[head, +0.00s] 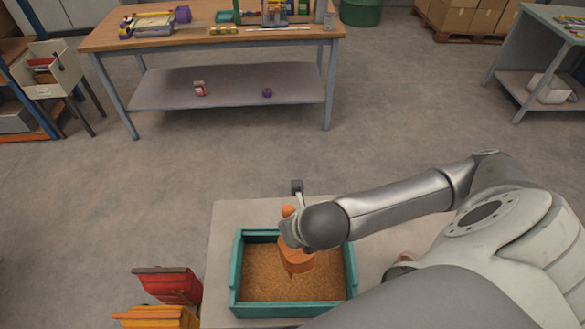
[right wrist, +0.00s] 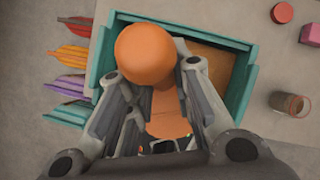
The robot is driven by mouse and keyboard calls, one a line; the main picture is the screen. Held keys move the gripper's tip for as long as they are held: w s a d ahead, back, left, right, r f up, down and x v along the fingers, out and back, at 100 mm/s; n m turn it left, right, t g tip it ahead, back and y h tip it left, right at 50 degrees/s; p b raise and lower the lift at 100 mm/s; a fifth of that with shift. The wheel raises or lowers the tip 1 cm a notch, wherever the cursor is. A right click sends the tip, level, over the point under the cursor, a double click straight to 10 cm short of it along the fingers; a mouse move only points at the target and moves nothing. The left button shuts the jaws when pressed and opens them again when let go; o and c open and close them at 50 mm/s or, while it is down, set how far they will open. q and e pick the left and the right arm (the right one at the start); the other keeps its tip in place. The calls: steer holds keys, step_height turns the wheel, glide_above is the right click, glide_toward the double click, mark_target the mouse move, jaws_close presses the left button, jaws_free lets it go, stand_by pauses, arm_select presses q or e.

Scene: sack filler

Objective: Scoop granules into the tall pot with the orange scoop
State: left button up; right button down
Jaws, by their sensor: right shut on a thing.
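The orange scoop (head: 299,262) is in my right gripper (head: 291,236), over the teal bin of granules (head: 262,284). In the right wrist view the gripper's fingers (right wrist: 150,72) are closed around the scoop's handle, below its orange ball end (right wrist: 145,56). The scoop's lower part (right wrist: 168,122) shows between the fingers. I cannot tell whether the scoop touches the granules or holds any. A round, clear-walled container (right wrist: 290,103), perhaps the tall pot, stands right of the bin in the right wrist view. My left gripper is not in view.
The teal bin (head: 236,272) sits on a pale table (head: 222,222). A red round piece (right wrist: 282,13) and a pink block (right wrist: 311,34) are at the right. A workbench (head: 220,40) stands beyond open floor.

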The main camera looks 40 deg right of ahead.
steer(key=shift+w+r+g, duration=0.1)
steer(key=shift+r+g, duration=0.6)
steer(key=shift+g, duration=0.7)
steer(key=shift+r+g+y, duration=0.15)
steer(key=shift+g+y, duration=0.15)
